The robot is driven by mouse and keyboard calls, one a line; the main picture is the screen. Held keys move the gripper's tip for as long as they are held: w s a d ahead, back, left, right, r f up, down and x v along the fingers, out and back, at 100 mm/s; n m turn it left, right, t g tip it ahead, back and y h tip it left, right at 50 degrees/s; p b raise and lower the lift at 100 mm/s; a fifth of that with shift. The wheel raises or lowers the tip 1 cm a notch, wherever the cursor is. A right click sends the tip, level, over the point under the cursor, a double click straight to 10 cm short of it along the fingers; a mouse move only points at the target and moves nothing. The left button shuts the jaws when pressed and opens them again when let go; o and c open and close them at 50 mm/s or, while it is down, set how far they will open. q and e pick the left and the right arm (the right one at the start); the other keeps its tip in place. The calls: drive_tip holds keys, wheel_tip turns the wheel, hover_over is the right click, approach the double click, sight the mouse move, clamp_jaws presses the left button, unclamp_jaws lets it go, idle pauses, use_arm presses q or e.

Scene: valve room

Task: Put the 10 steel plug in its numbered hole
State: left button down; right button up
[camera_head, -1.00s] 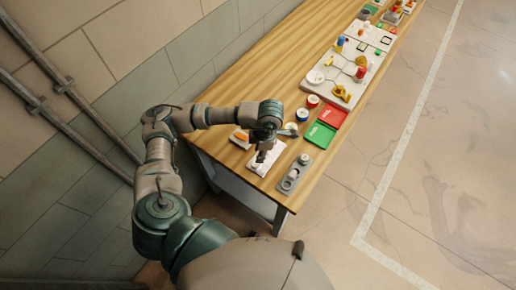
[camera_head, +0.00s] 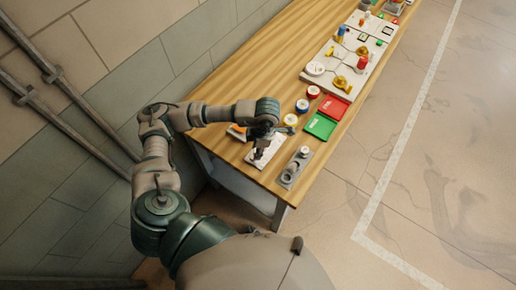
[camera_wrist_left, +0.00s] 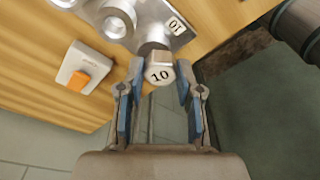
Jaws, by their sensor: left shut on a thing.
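The steel plug marked 10 (camera_wrist_left: 160,73) sits between the fingertips of my left gripper (camera_wrist_left: 160,82) in the left wrist view, with its numbered end facing the camera. My left gripper (camera_head: 260,151) is shut on it, above the near end of the bench in the head view. A grey steel block with round holes (camera_wrist_left: 115,22) lies just beyond the plug, with a label reading 10 (camera_wrist_left: 175,25). The block also shows in the head view (camera_head: 290,177), right of the gripper. The plug hides part of the block, so I cannot tell whether they touch. My right gripper is not in view.
A small white unit with an orange switch (camera_wrist_left: 86,70) is beside the block. On the wooden bench (camera_head: 240,85) are a green tray (camera_head: 320,126), a red tray (camera_head: 334,107), several tape-like rolls and a valve panel (camera_head: 318,68). The wall is at left; open floor lies right.

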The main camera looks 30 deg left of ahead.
use_arm(q)
drive_tip(key=shift+a, duration=0.25)
drive_tip(key=shift+a+f, duration=0.2)
drive_tip(key=shift+a, duration=0.55)
drive_tip(key=shift+a+f, duration=0.15)
drive_tip(key=shift+a, duration=0.55)
drive_tip(key=shift+s+d+r+b, duration=0.1)
drive_tip(key=shift+d+r+b, duration=0.1)
drive_tip(key=shift+d, duration=0.25)
drive_tip(key=shift+d+r+b, duration=0.1)
drive_tip(key=shift+d+b, duration=0.05)
drive_tip(key=shift+d, duration=0.25)
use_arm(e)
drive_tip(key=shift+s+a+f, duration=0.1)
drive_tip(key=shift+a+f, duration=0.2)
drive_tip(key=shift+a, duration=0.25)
use_arm(q)
drive_tip(key=shift+a+f, duration=0.25)
drive_tip(key=shift+a, duration=0.7)
drive_tip(key=shift+d+r, duration=0.2)
drive_tip(key=shift+d, duration=1.2)
drive_tip(key=shift+a+f, duration=0.15)
drive_tip(key=shift+a, duration=0.4)
drive_tip(key=shift+d, duration=0.65)
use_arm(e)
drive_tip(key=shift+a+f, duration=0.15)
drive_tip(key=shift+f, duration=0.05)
